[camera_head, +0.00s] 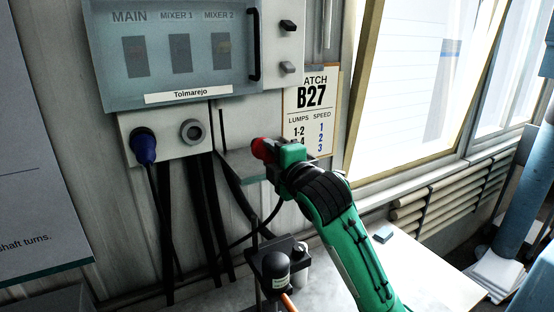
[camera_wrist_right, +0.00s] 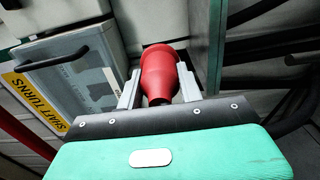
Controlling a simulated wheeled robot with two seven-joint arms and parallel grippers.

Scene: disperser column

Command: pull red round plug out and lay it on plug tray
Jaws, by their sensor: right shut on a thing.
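The red round plug (camera_head: 262,149) is held in my right gripper (camera_head: 270,152), in front of the wall in the head view. In the right wrist view the plug (camera_wrist_right: 160,75) sits between the two grey fingers of the gripper (camera_wrist_right: 160,88), which are shut on it. The round grey socket (camera_head: 191,132) on the wall panel is empty, and the plug is apart from it, to its right. A grey shelf (camera_head: 238,160), which may be the plug tray, is behind and below the plug, partly hidden by my gripper. I cannot tell whether they touch. My left gripper is not in view.
A blue plug (camera_head: 144,147) sits in the panel left of the empty socket. A switch box (camera_head: 190,97) with a black handle is above. Dark cables (camera_head: 205,215) hang below. A black cylindrical device (camera_head: 275,270) stands on the bench (camera_head: 335,290). A sign (camera_head: 311,110) is behind my gripper.

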